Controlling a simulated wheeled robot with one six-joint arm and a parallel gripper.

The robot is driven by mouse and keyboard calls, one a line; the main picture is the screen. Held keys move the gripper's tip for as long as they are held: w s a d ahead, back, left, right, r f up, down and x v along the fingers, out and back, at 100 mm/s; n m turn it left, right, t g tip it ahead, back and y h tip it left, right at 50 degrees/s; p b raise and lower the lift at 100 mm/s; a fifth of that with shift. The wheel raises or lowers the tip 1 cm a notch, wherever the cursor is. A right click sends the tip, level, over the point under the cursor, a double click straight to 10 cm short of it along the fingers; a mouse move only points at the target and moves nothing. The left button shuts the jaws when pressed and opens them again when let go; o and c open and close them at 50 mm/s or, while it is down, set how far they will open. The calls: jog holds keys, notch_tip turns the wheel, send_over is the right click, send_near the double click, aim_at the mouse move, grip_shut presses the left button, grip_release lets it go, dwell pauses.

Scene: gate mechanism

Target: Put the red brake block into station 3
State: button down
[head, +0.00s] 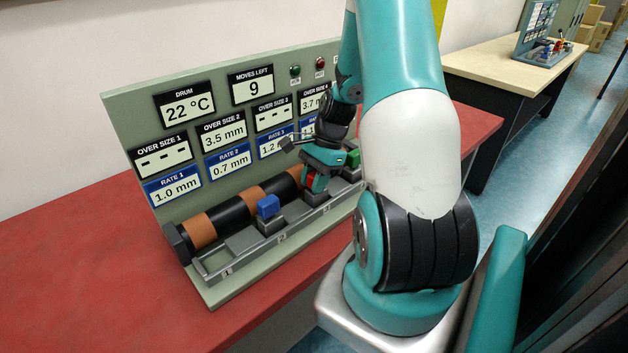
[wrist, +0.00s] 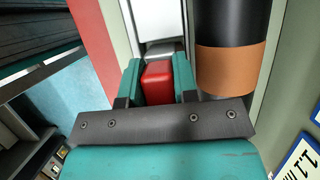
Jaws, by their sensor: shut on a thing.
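The red brake block (head: 311,181) is at the third station from the left along the grey rail (head: 243,258). In the wrist view the red block (wrist: 157,82) sits between the two teal fingers of my gripper (wrist: 158,80), which are shut on it. In the head view my gripper (head: 316,172) reaches down over the rail and partly hides the block. I cannot tell whether the block is fully seated. A blue block (head: 268,206) stands at station 2. A green block (head: 353,158) stands further right, partly beside my arm. Station 1 (head: 226,270) holds no block.
The drum (head: 231,217), black with orange bands, runs behind the rail. The panel (head: 125,120) above it shows drum 22 °C and moves left 9. The red table (head: 80,290) is clear in front. My arm hides the panel's right side.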

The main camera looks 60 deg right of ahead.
jog(key=c, duration=0.9)
grip_release()
jog(key=shift+f, duration=0.15)
jog(key=v, duration=1.2)
jog(key=w+a+r+n, duration=0.2)
jog(key=a+r+n, duration=0.2)
jog(key=a+n, duration=0.55)
jog(key=w+a+r+n, duration=0.1)
jog(key=a+r+n, duration=0.3)
jog(key=a, duration=1.1)
jog(key=s+a+n, duration=0.4)
jog(key=a, duration=0.1)
jog(key=s+a+r+n, duration=0.1)
jog(key=s+a+n, duration=0.3)
jog(key=a+n, duration=0.1)
jog(key=s+a+n+g, duration=0.1)
jog(key=s+a+n, duration=0.3)
jog(key=a+n, duration=0.1)
jog(key=shift+r+n, duration=0.25)
